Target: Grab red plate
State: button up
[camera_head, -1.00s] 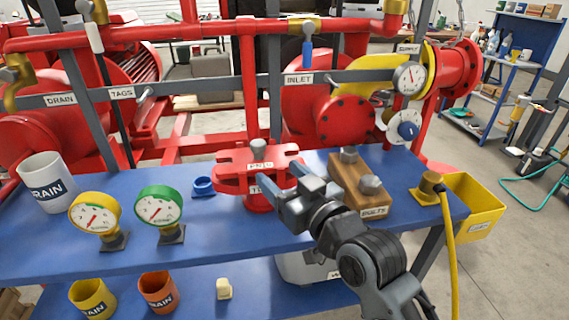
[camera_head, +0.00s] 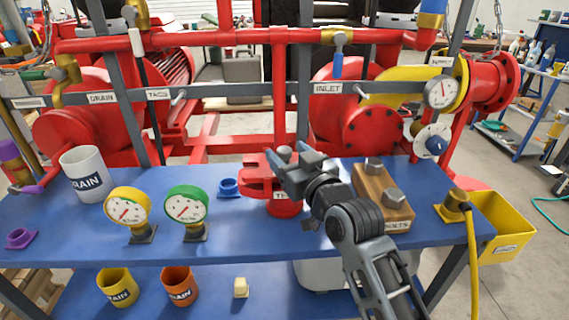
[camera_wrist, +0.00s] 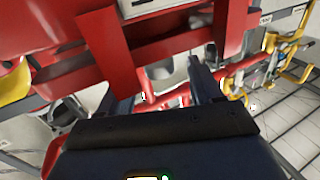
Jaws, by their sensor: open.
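The red plate (camera_head: 256,172) lies on top of a short red stand (camera_head: 284,207) on the blue bench. Its left part shows in the head view; my gripper hides much of the rest. My gripper (camera_head: 284,154) is open, its two dark blue fingers pointing over the plate from the right. I cannot tell whether they touch it. In the wrist view, my gripper's fingers (camera_wrist: 160,85) are apart with nothing clearly between them. Red surfaces fill the upper left there, but I cannot tell which belong to the plate.
A wooden bolt block (camera_head: 378,200) stands right of the stand. Left are a small blue cup (camera_head: 229,187), a green gauge (camera_head: 187,207), a yellow gauge (camera_head: 128,209) and a white mug (camera_head: 84,174). Red pipework (camera_head: 180,40) rises behind the bench. A yellow bin (camera_head: 503,226) hangs at right.

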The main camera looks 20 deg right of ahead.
jog(key=shift+c, duration=0.3)
grip_shut()
dwell(0.3)
